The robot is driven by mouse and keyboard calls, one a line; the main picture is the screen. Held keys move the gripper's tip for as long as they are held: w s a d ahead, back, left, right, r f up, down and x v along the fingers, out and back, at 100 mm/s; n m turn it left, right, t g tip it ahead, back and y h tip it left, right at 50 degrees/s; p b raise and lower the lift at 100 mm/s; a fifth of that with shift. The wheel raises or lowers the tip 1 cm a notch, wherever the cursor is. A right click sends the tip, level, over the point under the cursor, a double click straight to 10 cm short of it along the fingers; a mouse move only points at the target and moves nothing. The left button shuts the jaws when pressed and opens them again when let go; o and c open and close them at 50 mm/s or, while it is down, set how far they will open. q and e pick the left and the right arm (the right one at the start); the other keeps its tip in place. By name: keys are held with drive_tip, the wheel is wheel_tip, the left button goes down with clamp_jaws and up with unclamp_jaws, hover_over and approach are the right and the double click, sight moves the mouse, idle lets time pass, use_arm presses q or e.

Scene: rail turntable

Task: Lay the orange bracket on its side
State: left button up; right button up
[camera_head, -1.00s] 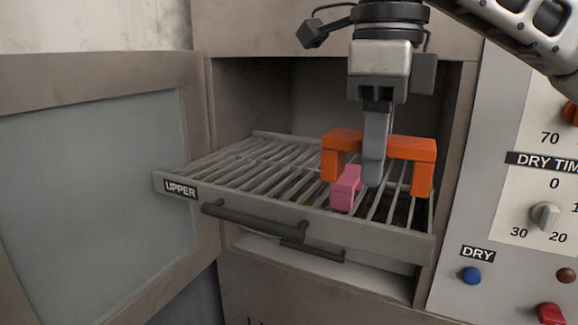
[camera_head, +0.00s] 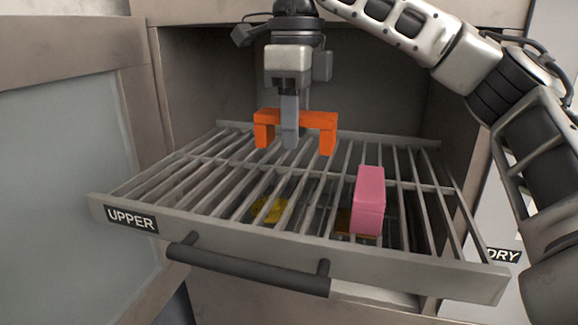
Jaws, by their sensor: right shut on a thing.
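The orange bracket (camera_head: 318,120) is an upside-down U with two legs pointing down. My right gripper (camera_head: 290,140) comes down from above and is shut on the middle of its top bar. The bracket is upright over the rear middle part of the pulled-out wire rack; whether its legs touch the bars I cannot tell. My left gripper is not in view.
A pink block (camera_head: 369,200) stands on the rack marked UPPER (camera_head: 250,248), front right. Yellow things (camera_head: 270,209) show below the bars. An open door (camera_head: 60,190) is at left. The rack's left part is clear; cabinet walls flank its rear.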

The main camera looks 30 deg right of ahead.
hover_over(290, 185)
drive_tip(key=s, duration=0.1)
drive_tip(key=f, duration=0.4)
drive_tip(key=shift+a+b, duration=0.3)
drive_tip(key=shift+b, duration=0.1)
drive_tip(key=shift+w+d+f, duration=0.1)
drive_tip(key=shift+w+f, duration=0.1)
drive_tip(key=shift+f, duration=0.15)
drive_tip(key=f, duration=0.3)
drive_tip(key=shift+w+d+f, duration=0.2)
drive_tip(key=shift+w+f, duration=0.1)
drive_tip(key=shift+f, duration=0.05)
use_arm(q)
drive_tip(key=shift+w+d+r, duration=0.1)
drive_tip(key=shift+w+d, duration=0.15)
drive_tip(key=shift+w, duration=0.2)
use_arm(e)
drive_tip(key=shift+f, duration=0.2)
drive_tip(key=o, duration=1.2)
